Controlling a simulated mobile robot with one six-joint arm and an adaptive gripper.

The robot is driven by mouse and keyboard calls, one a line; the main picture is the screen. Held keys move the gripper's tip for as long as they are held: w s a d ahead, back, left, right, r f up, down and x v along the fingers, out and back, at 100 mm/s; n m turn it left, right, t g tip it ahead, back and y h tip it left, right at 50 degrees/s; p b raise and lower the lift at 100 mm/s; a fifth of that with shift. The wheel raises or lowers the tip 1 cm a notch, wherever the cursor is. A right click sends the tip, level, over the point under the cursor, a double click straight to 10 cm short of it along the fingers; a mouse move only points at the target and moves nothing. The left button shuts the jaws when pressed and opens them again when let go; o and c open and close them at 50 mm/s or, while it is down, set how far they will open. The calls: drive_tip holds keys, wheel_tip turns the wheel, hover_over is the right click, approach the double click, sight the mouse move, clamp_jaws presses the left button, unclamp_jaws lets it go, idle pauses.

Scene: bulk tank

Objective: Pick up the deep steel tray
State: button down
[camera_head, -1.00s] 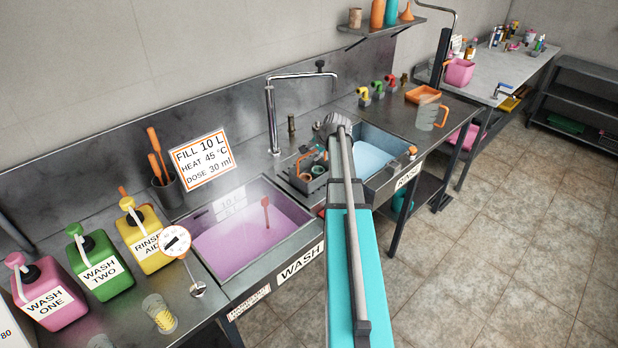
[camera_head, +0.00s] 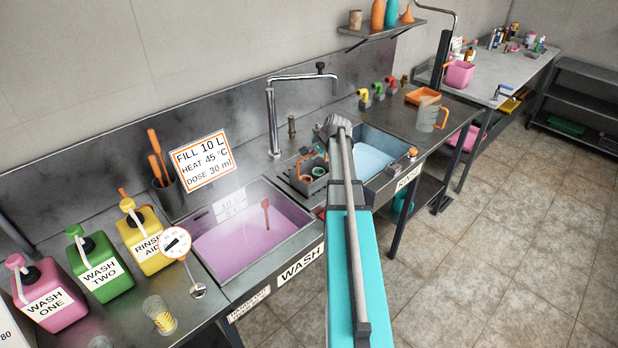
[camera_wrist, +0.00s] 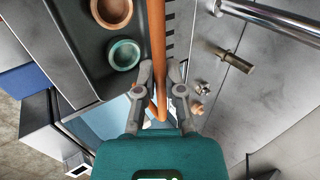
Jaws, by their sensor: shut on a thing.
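The deep steel tray (camera_head: 309,186) is a grey open box with several round pieces in it. In the head view it is at the strip between the two sinks, partly behind my arm; I cannot tell whether it rests or hangs clear. In the wrist view its dark inside (camera_wrist: 88,58) holds a brown ring (camera_wrist: 112,12) and a teal ring (camera_wrist: 123,55). An orange bar (camera_wrist: 156,35), seemingly its handle, runs along the tray's side. My gripper (camera_wrist: 160,75) is shut on this bar. My arm hides the fingers in the head view.
The wash sink (camera_head: 228,276) holds pink liquid; the rinse sink (camera_head: 398,180) holds pale blue liquid. A tall tap (camera_head: 271,115) stands behind the tray. Three labelled bottles, including the green one (camera_head: 97,265), stand left. A clear jug (camera_head: 430,115) stands right of the rinse sink.

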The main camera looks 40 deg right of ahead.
drive_tip(key=shift+r, duration=0.2)
drive_tip(key=shift+r+p, duration=0.75)
drive_tip(key=shift+p, duration=0.2)
drive_tip(key=s+r+p, duration=1.1)
drive_tip(key=s, duration=0.3)
drive_tip(key=shift+d, duration=0.3)
idle(0.6)
drive_tip(key=shift+f, duration=0.1)
